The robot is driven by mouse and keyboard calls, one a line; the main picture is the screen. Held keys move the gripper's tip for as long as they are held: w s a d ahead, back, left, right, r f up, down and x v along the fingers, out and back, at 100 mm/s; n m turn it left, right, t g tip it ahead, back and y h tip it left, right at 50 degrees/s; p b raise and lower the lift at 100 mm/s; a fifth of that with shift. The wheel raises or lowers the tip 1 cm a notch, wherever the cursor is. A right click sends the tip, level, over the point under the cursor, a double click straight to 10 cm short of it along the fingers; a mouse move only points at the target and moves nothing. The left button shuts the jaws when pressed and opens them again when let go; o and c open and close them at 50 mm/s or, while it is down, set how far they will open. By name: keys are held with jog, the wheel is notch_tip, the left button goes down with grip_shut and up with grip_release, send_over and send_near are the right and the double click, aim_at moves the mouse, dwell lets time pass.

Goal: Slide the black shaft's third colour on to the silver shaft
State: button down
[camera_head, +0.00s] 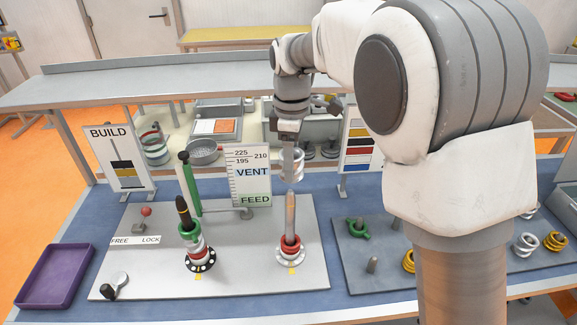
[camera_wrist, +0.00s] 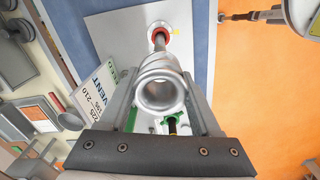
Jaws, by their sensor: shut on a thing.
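My gripper (camera_head: 292,165) is shut on a silver-white ring-shaped screw element (camera_head: 299,165), held in the air above the silver shaft (camera_head: 291,213). In the wrist view the silver element (camera_wrist: 161,88) sits between the fingers, its bore facing the camera. The silver shaft (camera_wrist: 158,43) shows just beyond it, partly hidden; whether bore and shaft line up I cannot tell. A red element (camera_head: 291,243) is around the silver shaft's base. The black shaft (camera_head: 183,212) stands upright to the left with a green element (camera_head: 190,230) above white and red ones.
A BUILD card (camera_head: 120,160) stands at the left and a colour card (camera_head: 361,140) at the right. A VENT/FEED scale board (camera_head: 250,185) stands behind the shafts. A green post (camera_head: 190,180) rises by the black shaft. A grey tray (camera_head: 390,275) holds loose elements; a purple tray (camera_head: 55,275) appears empty.

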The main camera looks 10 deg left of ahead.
aim_at(290, 213)
jog(key=shift+a+r, duration=0.1)
jog(key=shift+f+b, duration=1.75)
jog(key=shift+f, duration=0.2)
jog(key=shift+f+b, duration=0.9)
jog(key=shift+f, duration=0.7)
jog(key=shift+f+b, duration=3.05)
jog(key=shift+f, duration=1.75)
grip_release()
jog(key=shift+r, duration=0.1)
